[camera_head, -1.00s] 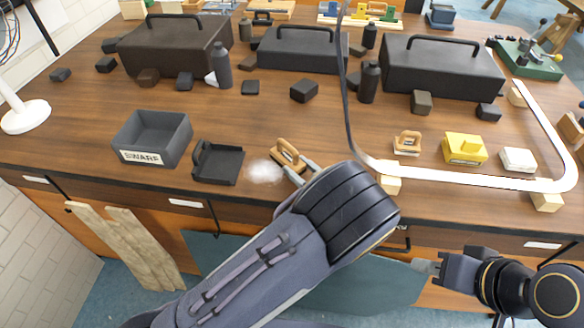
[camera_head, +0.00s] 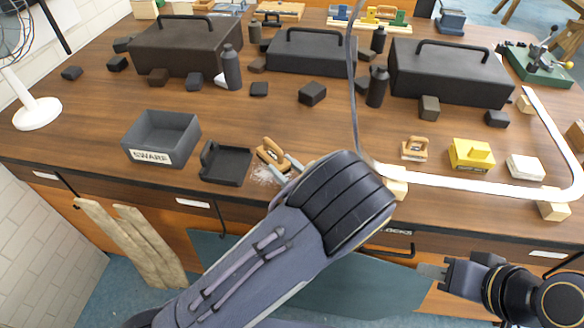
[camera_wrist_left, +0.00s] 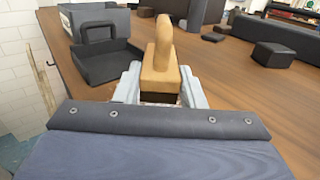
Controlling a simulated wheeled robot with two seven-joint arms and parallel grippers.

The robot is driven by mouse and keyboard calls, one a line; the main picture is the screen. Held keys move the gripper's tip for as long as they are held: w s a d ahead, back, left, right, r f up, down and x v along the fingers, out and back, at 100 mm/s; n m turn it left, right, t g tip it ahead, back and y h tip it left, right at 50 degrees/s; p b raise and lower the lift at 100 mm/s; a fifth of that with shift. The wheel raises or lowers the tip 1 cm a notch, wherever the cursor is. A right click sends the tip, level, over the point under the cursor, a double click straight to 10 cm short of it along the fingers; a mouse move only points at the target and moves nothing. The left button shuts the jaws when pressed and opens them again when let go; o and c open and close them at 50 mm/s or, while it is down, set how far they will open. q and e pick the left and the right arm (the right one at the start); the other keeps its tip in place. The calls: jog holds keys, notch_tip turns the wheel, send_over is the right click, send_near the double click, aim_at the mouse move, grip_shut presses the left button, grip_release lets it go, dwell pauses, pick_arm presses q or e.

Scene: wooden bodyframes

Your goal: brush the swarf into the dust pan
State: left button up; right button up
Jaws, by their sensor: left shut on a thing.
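My left gripper (camera_head: 285,168) is shut on a wooden hand brush (camera_head: 272,152), just right of the black dust pan (camera_head: 226,166). The brush also shows between the fingers in the left wrist view (camera_wrist_left: 160,68), upright with its dark bristles down. Pale swarf (camera_head: 265,176) lies on the table under and beside the brush, between it and the pan, partly hidden. The pan also shows ahead and left in the wrist view (camera_wrist_left: 100,62). A grey bin labelled SWARF (camera_head: 160,137) stands left of the pan. My right gripper (camera_head: 436,271) is low in front of the bench; its jaw opening is unclear.
Black toolboxes (camera_head: 450,72), bottles (camera_head: 231,68) and several dark blocks stand behind. A second wooden-handled tool (camera_head: 415,148), a yellow block (camera_head: 471,155) and a white block (camera_head: 525,167) lie to the right. The table's front edge is close below the pan.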

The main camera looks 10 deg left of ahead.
aim_at(278, 165)
pick_arm(q)
jog(key=shift+a+r, duration=0.15)
jog(key=shift+a, duration=0.75)
jog(key=shift+r+p, duration=2.4)
jog(key=shift+r, duration=0.65)
jog(key=shift+r, duration=0.1)
jog(key=shift+r+p, duration=1.25)
jog(key=shift+r, duration=0.2)
jog(key=shift+d+f, duration=0.1)
